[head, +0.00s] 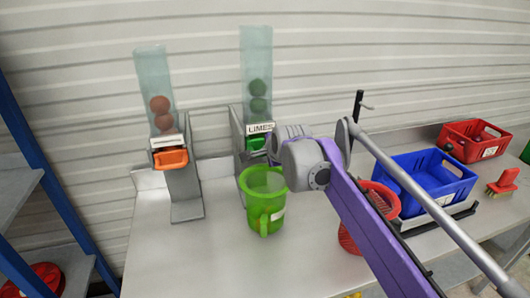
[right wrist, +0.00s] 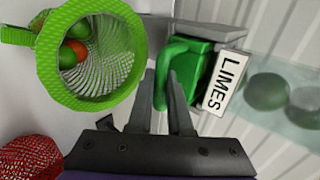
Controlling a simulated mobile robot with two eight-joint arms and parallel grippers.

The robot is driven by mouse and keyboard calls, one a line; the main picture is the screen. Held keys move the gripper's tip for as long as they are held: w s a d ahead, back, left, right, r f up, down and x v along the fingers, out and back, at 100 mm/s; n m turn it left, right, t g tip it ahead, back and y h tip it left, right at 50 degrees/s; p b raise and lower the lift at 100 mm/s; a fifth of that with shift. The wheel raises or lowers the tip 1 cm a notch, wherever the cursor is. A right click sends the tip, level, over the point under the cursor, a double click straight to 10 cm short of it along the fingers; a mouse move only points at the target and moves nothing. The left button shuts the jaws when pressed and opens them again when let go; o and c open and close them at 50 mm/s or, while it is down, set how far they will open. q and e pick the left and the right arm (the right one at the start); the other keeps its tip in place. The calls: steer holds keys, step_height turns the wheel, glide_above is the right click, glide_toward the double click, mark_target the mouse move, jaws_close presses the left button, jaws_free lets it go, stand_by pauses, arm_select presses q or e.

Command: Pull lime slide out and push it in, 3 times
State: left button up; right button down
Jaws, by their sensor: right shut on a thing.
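The lime slide is a green tray with a raised rim (head: 256,144), under the "LIMES" label (head: 260,128) of the right-hand dispenser. In the right wrist view the green slide (right wrist: 184,58) sticks out of the grey housing beside the "LIMES" label (right wrist: 226,83). My right gripper (right wrist: 167,82) is shut on the lime slide's front edge; its fingers partly cover the slide. In the head view my right wrist hides the fingers. Limes (head: 258,97) are stacked in the clear chute (head: 256,50) above. My left gripper is not in view.
An orange slide (head: 171,159) is on the left dispenser. A red mesh basket (head: 347,238), blue crate (head: 420,178) and red crate (head: 474,135) are right. The front-left counter is clear.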

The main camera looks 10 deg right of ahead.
steer(key=s, duration=0.9)
steer(key=shift+d+r, duration=0.2)
stand_by(0.3)
stand_by(0.6)
steer(key=w+p, duration=0.2)
steer(key=w, duration=0.8)
steer(key=shift+w+a, duration=0.15)
stand_by(0.5)
stand_by(0.4)
